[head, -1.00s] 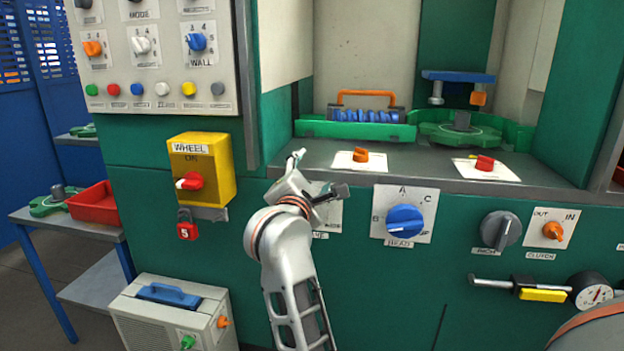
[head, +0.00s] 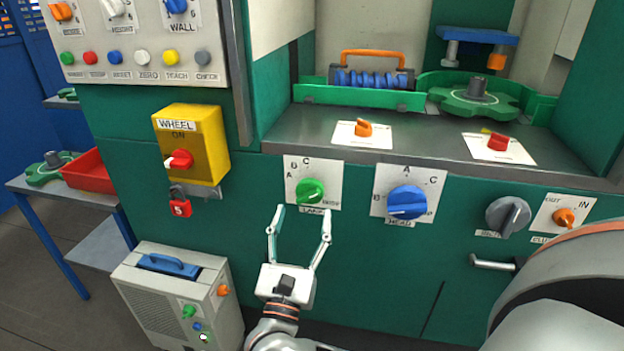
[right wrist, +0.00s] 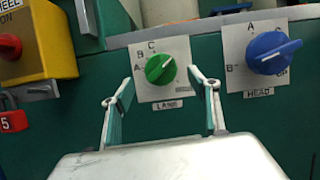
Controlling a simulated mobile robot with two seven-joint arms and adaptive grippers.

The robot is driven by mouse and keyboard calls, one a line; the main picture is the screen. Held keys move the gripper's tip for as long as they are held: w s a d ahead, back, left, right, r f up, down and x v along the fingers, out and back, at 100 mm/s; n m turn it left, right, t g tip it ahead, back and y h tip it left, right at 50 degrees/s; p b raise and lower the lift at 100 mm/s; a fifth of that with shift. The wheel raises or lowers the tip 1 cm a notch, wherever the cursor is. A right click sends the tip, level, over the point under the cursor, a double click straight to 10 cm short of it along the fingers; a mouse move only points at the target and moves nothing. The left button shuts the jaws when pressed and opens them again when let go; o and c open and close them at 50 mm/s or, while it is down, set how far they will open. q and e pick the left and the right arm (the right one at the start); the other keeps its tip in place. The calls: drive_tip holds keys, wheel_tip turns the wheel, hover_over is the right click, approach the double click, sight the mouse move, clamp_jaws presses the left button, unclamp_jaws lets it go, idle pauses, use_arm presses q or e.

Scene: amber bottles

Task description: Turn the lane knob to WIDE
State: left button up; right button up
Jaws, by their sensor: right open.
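The green lane knob (head: 310,191) sits on a white plate marked A, B and C, with a small word at its lower right; LANE is below. In the right wrist view, the knob (right wrist: 160,69) has a pale mark that seems to lie at its upper right; its exact setting is hard to read. My right gripper (head: 303,212) is open and empty, fingers pointing up at the plate's lower edge. In the right wrist view its fingertips (right wrist: 162,77) appear either side of the knob, apparently short of it. My left gripper is not in view.
The blue HEAD knob (head: 407,202) is close on the right. The yellow WHEEL box (head: 208,146) with a red padlock (head: 180,207) protrudes on the left. A shelf edge (head: 440,168) juts out above. A grey arm link of mine fills the lower right.

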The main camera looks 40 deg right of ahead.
sight(310, 203)
drive_tip(key=shift+t, duration=0.3)
drive_tip(key=shift+x, duration=3.65)
drive_tip(key=shift+d+f, duration=0.1)
drive_tip(key=shift+f, duration=0.05)
drive_tip(key=c, duration=1.1)
